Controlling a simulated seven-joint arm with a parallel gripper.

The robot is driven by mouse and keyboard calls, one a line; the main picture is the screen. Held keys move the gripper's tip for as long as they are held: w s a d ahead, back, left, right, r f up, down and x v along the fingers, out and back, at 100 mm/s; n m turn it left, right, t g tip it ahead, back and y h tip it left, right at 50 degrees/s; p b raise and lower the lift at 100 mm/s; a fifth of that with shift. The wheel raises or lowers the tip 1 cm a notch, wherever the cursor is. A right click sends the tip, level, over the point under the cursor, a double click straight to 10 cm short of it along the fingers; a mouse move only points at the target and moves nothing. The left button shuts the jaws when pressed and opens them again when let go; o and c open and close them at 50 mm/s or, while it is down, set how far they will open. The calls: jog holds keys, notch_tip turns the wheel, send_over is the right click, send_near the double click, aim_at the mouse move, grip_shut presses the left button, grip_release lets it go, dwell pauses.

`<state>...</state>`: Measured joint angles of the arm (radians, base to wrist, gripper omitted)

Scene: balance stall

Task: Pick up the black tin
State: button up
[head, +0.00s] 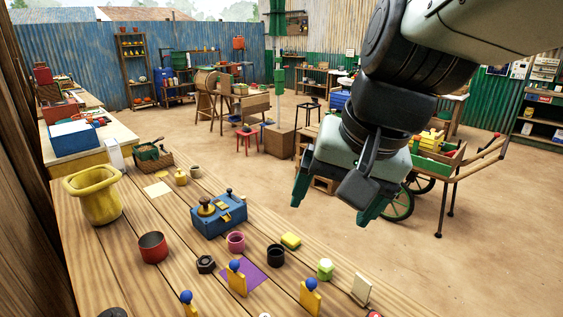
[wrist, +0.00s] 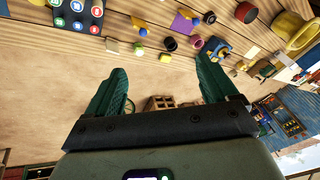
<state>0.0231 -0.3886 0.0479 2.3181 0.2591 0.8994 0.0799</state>
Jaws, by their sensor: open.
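The black tin (head: 276,256) is a small, open-topped dark cup standing upright on the wooden table in the head view. It stands right of the purple mat, between a pink tin (head: 236,242) and a green block (head: 325,269). In the wrist view the black tin (wrist: 170,44) shows beyond the fingers, between the two fingertips in the picture. My gripper (head: 333,203) is open and empty, held above and to the right of the tin, apart from it. Its green fingers (wrist: 163,70) also show in the wrist view.
Close to the tin are a yellow block (head: 291,240), a purple mat (head: 250,277), yellow stands with blue balls (head: 310,298) and a dark nut (head: 206,264). A blue box (head: 220,218), red pot (head: 153,247) and yellow pot (head: 95,195) stand farther left. A cart (head: 440,165) stands behind my gripper.

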jog(key=w+a+f+m+g+y, duration=0.1)
jog(key=w+a+f+m+y, duration=0.15)
jog(key=w, duration=0.35)
jog(key=w+a+f+m+g+y, duration=0.1)
jog(key=w+a+f+m, duration=0.2)
jog(key=w, duration=0.4)
jog(key=m+t+y, duration=0.3)
jog(key=m+y, duration=0.4)
jog(key=m, duration=0.8)
send_over(269, 251)
jog(key=s+d, duration=0.1)
jog(key=d, duration=0.2)
notch_tip(269, 251, down, 29)
notch_tip(269, 251, down, 4)
jog(key=shift+s+d+r, duration=0.1)
jog(key=shift+s, duration=0.05)
jog(key=f, duration=0.3)
jog(key=shift+a+f, duration=0.2)
jog(key=shift+f, duration=0.1)
jog(key=shift+w+a+f+t, duration=0.2)
jog(key=shift+w+a, duration=0.1)
jog(key=shift+a, duration=0.25)
jog(key=shift+w+a+f+t, duration=0.15)
jog(key=shift+w+a, duration=0.1)
jog(key=shift+a, duration=0.25)
jog(key=c, duration=1.1)
